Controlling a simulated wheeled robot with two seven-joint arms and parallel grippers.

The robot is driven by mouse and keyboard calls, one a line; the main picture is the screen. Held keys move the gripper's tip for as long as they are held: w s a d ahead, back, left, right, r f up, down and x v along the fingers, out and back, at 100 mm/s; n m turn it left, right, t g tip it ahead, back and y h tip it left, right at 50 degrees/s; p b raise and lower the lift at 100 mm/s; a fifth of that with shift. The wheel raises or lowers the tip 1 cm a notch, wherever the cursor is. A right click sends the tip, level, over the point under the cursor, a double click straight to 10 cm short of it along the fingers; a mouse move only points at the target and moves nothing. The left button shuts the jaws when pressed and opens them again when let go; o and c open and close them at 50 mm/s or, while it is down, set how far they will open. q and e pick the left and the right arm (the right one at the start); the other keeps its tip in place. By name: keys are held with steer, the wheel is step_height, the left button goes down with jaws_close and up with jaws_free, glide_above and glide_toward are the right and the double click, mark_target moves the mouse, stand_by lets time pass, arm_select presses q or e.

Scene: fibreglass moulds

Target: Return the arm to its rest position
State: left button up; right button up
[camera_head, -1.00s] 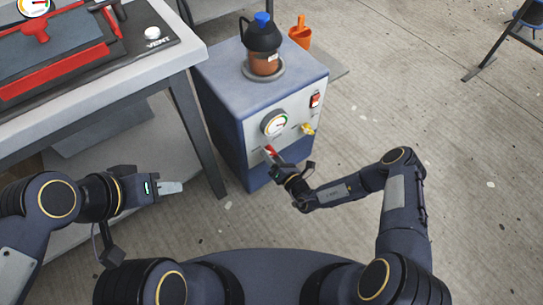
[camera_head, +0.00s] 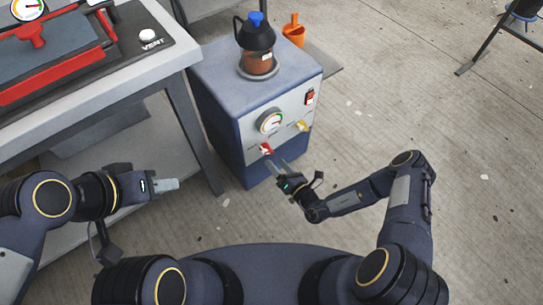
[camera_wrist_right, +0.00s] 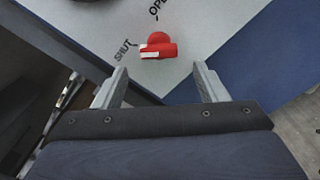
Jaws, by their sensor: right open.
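My right gripper (camera_head: 281,167) is open and empty in front of the blue machine (camera_head: 243,95). Its two fingers (camera_wrist_right: 162,72) show in the right wrist view, a little short of a red valve knob (camera_wrist_right: 158,47) and not touching it. The knob's bar lies crosswise near the word SHUT, and the word OPEN is above. The knob also shows in the head view (camera_head: 266,149) on the machine's front panel. My left gripper (camera_head: 165,185) hangs beside the workbench, with its fingers seen edge-on; I cannot tell whether they are apart.
A gauge (camera_head: 270,121), a yellow knob (camera_head: 302,126) and a red switch (camera_head: 310,97) are on the panel. A workbench (camera_head: 110,83) is at left.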

steer(key=shift+v, duration=0.85)
